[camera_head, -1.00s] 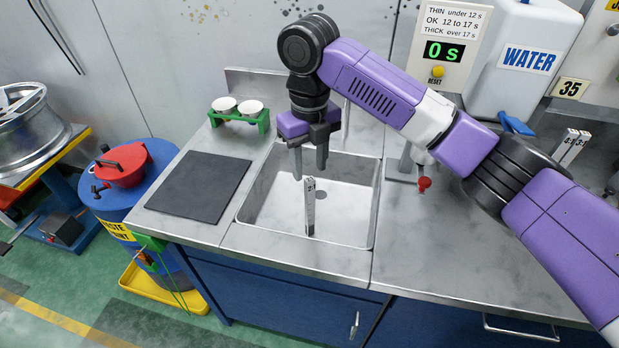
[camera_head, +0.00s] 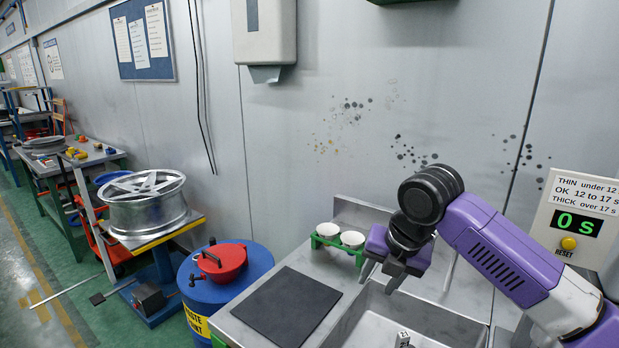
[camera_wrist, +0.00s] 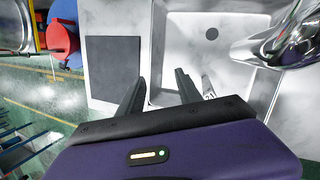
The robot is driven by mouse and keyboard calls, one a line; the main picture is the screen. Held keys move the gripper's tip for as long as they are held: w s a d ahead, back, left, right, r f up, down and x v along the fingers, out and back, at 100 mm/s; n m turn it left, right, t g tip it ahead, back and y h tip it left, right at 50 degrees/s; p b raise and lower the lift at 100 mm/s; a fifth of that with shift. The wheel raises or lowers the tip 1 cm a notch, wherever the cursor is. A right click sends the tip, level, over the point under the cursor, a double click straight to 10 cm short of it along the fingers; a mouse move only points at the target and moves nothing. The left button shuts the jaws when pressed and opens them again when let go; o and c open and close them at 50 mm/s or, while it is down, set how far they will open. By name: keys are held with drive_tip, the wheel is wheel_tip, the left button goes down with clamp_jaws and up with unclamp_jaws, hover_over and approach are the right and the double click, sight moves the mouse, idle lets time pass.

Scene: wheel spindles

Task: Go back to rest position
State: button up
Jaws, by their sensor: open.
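My gripper (camera_head: 380,277) is above the left side of the metal sink (camera_head: 372,325) in the head view. Its two fingers are spread apart with nothing between them. In the wrist view my gripper (camera_wrist: 160,85) also shows two separated, empty fingers over the sink's near left edge. A small marked upright piece (camera_head: 403,339) stands at the sink, cut off by the bottom edge of the head view. In the wrist view it shows partly (camera_wrist: 208,87), just right of the right finger.
A dark mat (camera_head: 287,305) lies left of the sink. A green rack with two white cups (camera_head: 352,239) stands behind. Left are a blue drum with a red lid (camera_head: 222,262) and a silver wheel (camera_head: 145,205) on a stand. A timer (camera_head: 578,222) reads 0 s.

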drive_tip(key=w+a+r+m+t+y, duration=0.1)
drive_tip(key=a+r+m+t+y, duration=0.25)
drive_tip(key=a+m, duration=0.3)
drive_tip(key=w+a+r+m+t+y, duration=0.1)
drive_tip(key=a+r+m+t+y, duration=0.2)
drive_tip(key=a+m+t, duration=0.3)
drive_tip(key=s+d+f+m+t+h, duration=0.2)
drive_tip(key=s+d+f+m+h, duration=0.15)
drive_tip(key=s+m, duration=0.4)
drive_tip(key=s+d+f+m+t+h, duration=0.25)
drive_tip(key=s+d+m, duration=0.25)
drive_tip(key=s+m, duration=0.3)
drive_tip(key=s+d+f+m+t+h, duration=0.2)
drive_tip(key=s+d+m, duration=0.3)
drive_tip(key=s, duration=0.4)
drive_tip(key=s+d+f+g, duration=0.1)
drive_tip(key=s+f, duration=0.2)
drive_tip(key=s, duration=0.6)
drive_tip(key=s+d+f+g, duration=0.1)
drive_tip(key=s+f+g, duration=0.1)
drive_tip(key=s, duration=0.7)
drive_tip(key=s+d+f+n+g, duration=0.1)
drive_tip(key=s+d+f+g, duration=0.1)
drive_tip(key=s, duration=0.7)
drive_tip(key=shift+f, duration=0.9)
drive_tip(key=shift+c, duration=0.4)
